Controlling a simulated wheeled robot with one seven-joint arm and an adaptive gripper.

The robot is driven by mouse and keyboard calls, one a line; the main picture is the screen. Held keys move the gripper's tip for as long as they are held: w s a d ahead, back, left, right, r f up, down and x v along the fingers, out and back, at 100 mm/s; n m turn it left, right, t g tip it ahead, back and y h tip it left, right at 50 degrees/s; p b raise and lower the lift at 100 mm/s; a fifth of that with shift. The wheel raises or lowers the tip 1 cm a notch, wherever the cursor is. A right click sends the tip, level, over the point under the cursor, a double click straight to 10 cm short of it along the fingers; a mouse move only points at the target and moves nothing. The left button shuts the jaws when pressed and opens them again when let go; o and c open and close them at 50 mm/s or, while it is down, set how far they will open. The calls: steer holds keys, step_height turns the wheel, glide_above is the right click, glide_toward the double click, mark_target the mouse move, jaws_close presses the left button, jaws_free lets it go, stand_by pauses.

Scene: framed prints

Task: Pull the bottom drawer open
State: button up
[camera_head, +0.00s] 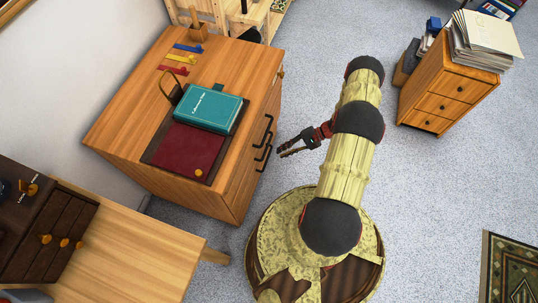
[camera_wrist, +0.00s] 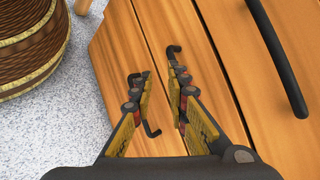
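The wooden desk cabinet (camera_head: 213,203) has dark bar handles on its right face, and its drawers look shut. In the wrist view, the lowest drawer front (camera_wrist: 118,52) is the panel nearest the floor. Its black handle (camera_wrist: 153,131) is partly hidden behind my left finger. The middle handle (camera_wrist: 173,49) is partly hidden behind my right finger. My gripper (camera_wrist: 160,82) is open, with a narrow gap between the fingers and nothing visibly held. In the head view my gripper (camera_head: 281,147) is just right of the handles. I cannot tell whether it touches one.
The upper handle (camera_wrist: 276,55) stands out at the right in the wrist view. A teal book (camera_head: 208,108) and a red pad (camera_head: 190,150) lie on the desk. A small cabinet (camera_head: 444,100) stands at the upper right. Grey carpet between the cabinets is clear.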

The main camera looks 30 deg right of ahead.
mark_target(269, 153)
steer(key=w+d+f+t+h, duration=0.25)
steer(key=f+t, duration=0.65)
steer(key=f, duration=0.6)
steer(key=shift+n, duration=0.4)
steer(key=b+x, duration=0.2)
steer(key=x, duration=0.6)
steer(key=shift+w+f, duration=0.15)
steer(key=shift+w, duration=0.1)
steer(key=shift+c, duration=0.8)
jaws_close()
